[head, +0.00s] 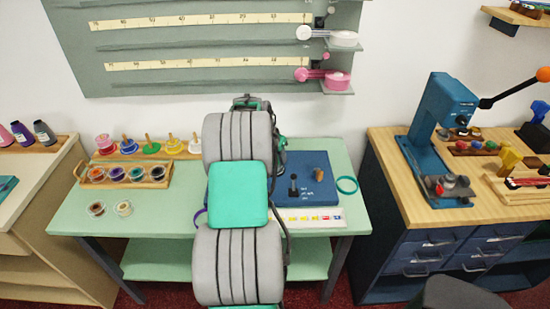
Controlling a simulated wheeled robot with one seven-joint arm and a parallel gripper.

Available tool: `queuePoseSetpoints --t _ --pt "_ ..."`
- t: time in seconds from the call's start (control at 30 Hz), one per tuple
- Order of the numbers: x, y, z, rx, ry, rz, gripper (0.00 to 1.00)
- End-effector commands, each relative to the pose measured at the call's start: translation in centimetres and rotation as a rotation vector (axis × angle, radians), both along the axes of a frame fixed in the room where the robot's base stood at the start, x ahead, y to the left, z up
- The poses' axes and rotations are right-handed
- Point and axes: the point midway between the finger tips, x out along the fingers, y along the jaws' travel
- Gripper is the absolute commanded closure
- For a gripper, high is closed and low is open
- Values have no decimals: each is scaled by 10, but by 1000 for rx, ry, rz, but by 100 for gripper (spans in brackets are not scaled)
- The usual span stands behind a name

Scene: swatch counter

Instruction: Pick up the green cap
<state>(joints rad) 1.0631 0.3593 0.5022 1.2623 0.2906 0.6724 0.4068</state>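My arm rises through the middle of the head view, to the right of the cap. The fingers of my gripper do not show; my arm links hide the area behind them.
A wooden tray (131,185) holds several open jars of colour. Right of my arm are a blue board (318,196), a colour strip (328,221) and a teal ring (347,177).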

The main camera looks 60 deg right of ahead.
Motion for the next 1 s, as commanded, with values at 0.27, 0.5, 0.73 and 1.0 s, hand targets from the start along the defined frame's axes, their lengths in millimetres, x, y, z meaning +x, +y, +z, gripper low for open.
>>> queuePoseSetpoints --t 0.27,0.5,0.73,1.0 --pt "0 0 0 0 0 1 70" --pt "0 1 0 1 0 1 89" --pt "0 1 0 1 0 1 100" --pt "0 0 0 0 0 1 100"
